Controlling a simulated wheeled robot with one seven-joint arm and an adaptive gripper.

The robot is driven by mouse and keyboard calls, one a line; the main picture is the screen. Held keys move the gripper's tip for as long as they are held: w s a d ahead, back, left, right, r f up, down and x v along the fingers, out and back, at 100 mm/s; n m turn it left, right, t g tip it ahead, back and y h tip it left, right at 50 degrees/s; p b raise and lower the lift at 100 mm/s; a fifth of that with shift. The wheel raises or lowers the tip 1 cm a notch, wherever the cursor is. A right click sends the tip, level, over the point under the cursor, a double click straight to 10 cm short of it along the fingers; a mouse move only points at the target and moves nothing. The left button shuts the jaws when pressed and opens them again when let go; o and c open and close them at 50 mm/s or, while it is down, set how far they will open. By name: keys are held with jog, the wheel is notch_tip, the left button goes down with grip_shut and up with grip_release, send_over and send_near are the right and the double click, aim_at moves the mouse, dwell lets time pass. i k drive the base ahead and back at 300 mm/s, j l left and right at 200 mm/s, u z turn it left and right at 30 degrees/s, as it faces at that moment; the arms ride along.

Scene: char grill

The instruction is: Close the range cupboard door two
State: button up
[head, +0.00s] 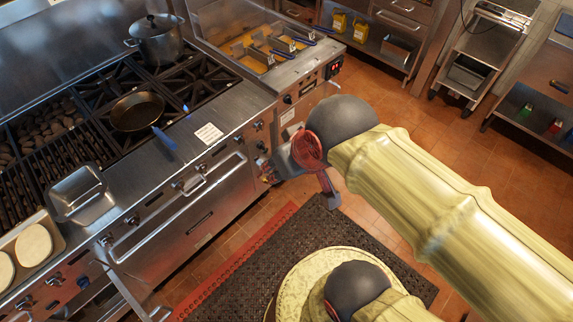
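The steel range (215,140) fills the left side. Its wide front door (190,218) with a long bar handle is shut. Left of it, at the bottom edge, a narrow steel panel (122,280) sticks out from the front and looks like a cupboard door standing open; its lower part is cut off by the frame. My arm reaches in from the right. The end of the arm with my gripper (268,172) is by the right end of the range front, apart from the open panel. The fingers are small and partly hidden, so their opening is unclear.
A pan (137,111) and a pot (157,40) sit on the burners. A metal tray (78,194) lies on the left. A fryer (262,48) stands beyond. A dark mat (265,255) covers the floor before the range. Shelving (385,45) lines the back; tiled floor lies between.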

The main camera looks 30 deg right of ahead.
aim_at(142, 299)
jog(key=u, duration=1.75)
